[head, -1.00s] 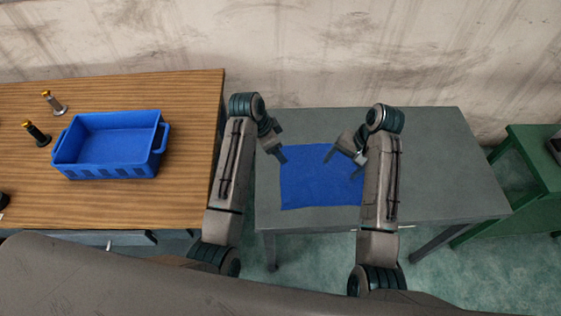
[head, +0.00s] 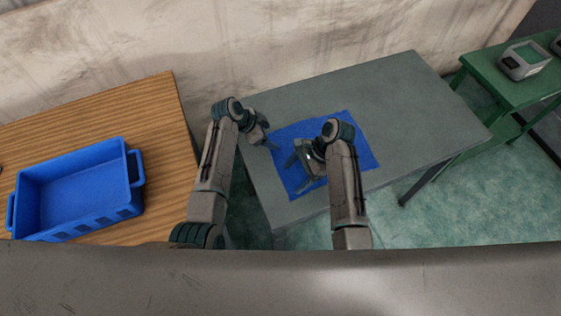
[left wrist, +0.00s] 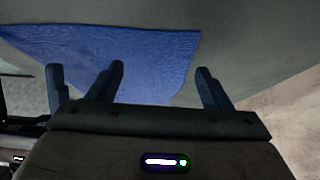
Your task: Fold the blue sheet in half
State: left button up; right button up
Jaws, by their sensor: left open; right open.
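The blue sheet (head: 310,128) lies spread out on the grey table, with no fold that I can make out. My right arm hides part of its middle. My left gripper (head: 270,145) is open and empty at the sheet's far left corner. My right gripper (head: 299,168) is open over the left middle part of the sheet; I cannot tell if it touches it. In the left wrist view the sheet (left wrist: 150,55) lies beyond my open left fingers, with nothing between them.
The grey table (head: 420,110) is clear to the right of the sheet. A wooden table (head: 165,130) with a blue crate (head: 132,205) stands at the left, across a gap. A green table (head: 490,75) with a grey device (head: 525,62) is at the far right.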

aim_at(277, 152)
pick_arm(q)
jog(key=shift+w+a+f, duration=0.1)
jog(key=shift+a+f, duration=0.05)
jog(key=shift+f, duration=0.4)
jog(key=shift+a+f, duration=0.15)
jog(key=shift+f, duration=0.35)
pick_arm(e)
jog(key=shift+w+a+f, duration=0.1)
jog(key=shift+a+f, duration=0.1)
jog(key=shift+f, duration=0.85)
pick_arm(q)
jog(key=shift+d+f, duration=0.1)
jog(key=shift+f, duration=0.35)
pick_arm(e)
jog(key=shift+d+f, duration=0.1)
jog(key=shift+f, duration=0.4)
pick_arm(q)
jog(key=shift+d, duration=0.1)
pick_arm(e)
jog(key=shift+d, duration=0.1)
